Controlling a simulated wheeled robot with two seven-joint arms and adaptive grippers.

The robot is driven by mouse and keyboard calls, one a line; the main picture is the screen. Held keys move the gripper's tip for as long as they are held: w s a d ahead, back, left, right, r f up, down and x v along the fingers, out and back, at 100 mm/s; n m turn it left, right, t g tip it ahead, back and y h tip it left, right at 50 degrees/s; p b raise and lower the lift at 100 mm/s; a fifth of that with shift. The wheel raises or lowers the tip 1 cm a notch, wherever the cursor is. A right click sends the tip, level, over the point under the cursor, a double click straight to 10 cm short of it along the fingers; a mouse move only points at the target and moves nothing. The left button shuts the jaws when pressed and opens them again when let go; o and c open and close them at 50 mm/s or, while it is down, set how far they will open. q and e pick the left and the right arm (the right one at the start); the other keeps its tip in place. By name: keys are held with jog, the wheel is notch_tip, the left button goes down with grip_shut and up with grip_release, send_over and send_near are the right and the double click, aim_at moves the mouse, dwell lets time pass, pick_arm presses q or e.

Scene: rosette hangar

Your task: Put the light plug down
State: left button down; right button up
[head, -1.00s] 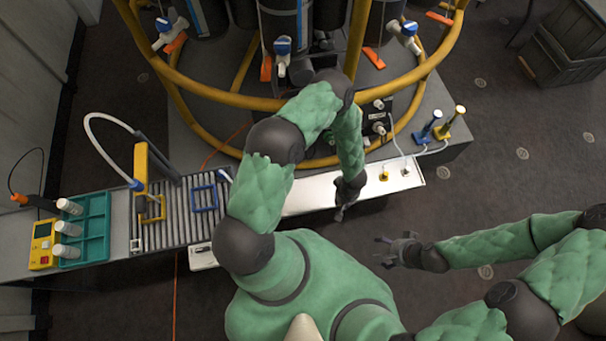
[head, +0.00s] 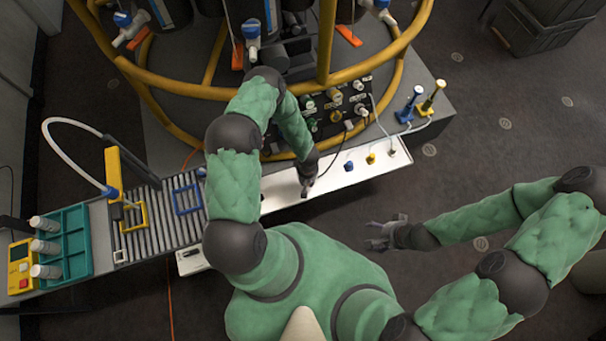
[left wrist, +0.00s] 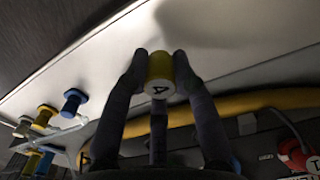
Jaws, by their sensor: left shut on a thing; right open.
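My left gripper (head: 308,187) is over the white shelf (head: 275,190) in the head view. In the left wrist view, the left gripper (left wrist: 160,68) is shut on a short plug (left wrist: 160,72) with a yellow side and a pale end marked 4. Whether this plug touches the shelf I cannot tell. In the head view the gripper hides the held plug. A blue plug (head: 349,165), a yellow plug (head: 370,158) and a pale plug (head: 392,152) stand in a row on the shelf. My right gripper (head: 382,234) is open and empty over the floor.
A dark socket panel (head: 322,122) with cables stands behind the shelf, below a yellow ring rail (head: 386,53). Blue (head: 411,104) and yellow (head: 433,95) handled pieces stand to the right. A roller conveyor (head: 160,222) and a teal rack (head: 76,240) are at left.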

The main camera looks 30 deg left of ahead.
pick_arm(q)
jog(key=shift+w+a+f+b, duration=0.2)
jog(key=shift+a+f+b, duration=0.15)
jog(key=shift+a+f, duration=0.7)
notch_tip(320, 180, down, 4)
jog(key=shift+r+b, duration=0.2)
jog(key=shift+b, duration=0.5)
jog(key=c, duration=1)
grip_release()
